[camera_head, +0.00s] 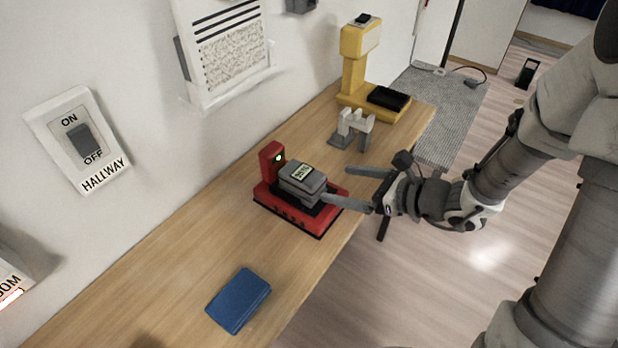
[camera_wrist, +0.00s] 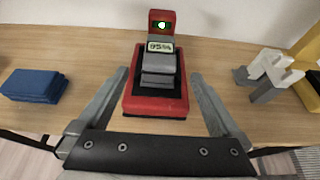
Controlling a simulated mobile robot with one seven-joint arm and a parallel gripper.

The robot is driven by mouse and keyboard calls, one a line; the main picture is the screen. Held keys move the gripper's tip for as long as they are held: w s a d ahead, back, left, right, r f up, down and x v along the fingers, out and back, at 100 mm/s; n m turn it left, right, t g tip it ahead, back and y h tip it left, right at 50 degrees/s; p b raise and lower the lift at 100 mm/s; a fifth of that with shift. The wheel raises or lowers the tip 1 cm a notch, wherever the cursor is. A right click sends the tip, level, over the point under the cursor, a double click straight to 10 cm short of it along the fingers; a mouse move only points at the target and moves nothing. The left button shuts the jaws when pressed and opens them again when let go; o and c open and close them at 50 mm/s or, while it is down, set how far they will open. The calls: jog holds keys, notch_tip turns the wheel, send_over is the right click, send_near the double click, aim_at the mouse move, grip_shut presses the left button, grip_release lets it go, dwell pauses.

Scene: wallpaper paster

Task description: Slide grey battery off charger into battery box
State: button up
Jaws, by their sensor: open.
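The grey battery (camera_head: 303,182) sits on the red charger (camera_head: 290,217) on the wooden bench. In the wrist view the battery (camera_wrist: 159,68) shows a small display that seems to read 95%, and the charger (camera_wrist: 157,103) has a green light on its upright back. My gripper (camera_head: 335,185) is open at the bench's front edge. In the wrist view its two fingers (camera_wrist: 160,88) stand to the left and right of the charger, with the battery between and beyond them. A blue box (camera_head: 239,300) lies on the bench nearer the camera; I cannot tell whether it is the battery box.
A grey-white bracket-like object (camera_head: 352,130) stands beyond the charger. A yellow stand (camera_head: 354,75) with a black pad is farther back. A hallway switch (camera_head: 80,140) and a printed sheet (camera_head: 228,45) are on the wall. The bench (camera_head: 190,265) is bare between charger and blue box.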

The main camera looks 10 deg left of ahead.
aim_at(302, 177)
jog(key=b+x, duration=0.1)
jog(key=x, duration=1)
jog(key=shift+a+f+b, duration=0.25)
jog(key=shift+a+b, duration=0.1)
jog(key=shift+b, duration=0.05)
grip_shut()
jog(key=c, duration=0.6)
grip_release()
jog(key=c, duration=0.9)
jog(key=shift+s+d, duration=0.6)
jog(key=shift+d, duration=0.95)
jog(key=shift+s+d, duration=0.6)
jog(key=shift+d, duration=0.9)
jog(key=shift+s+d, duration=0.6)
jog(key=shift+d, duration=0.95)
jog(key=shift+s+d, duration=0.25)
jog(key=shift+d, duration=0.35)
jog(key=shift+s+d, duration=0.3)
jog(key=shift+d, duration=0.35)
jog(key=shift+s+d, duration=0.25)
jog(key=shift+d, duration=0.35)
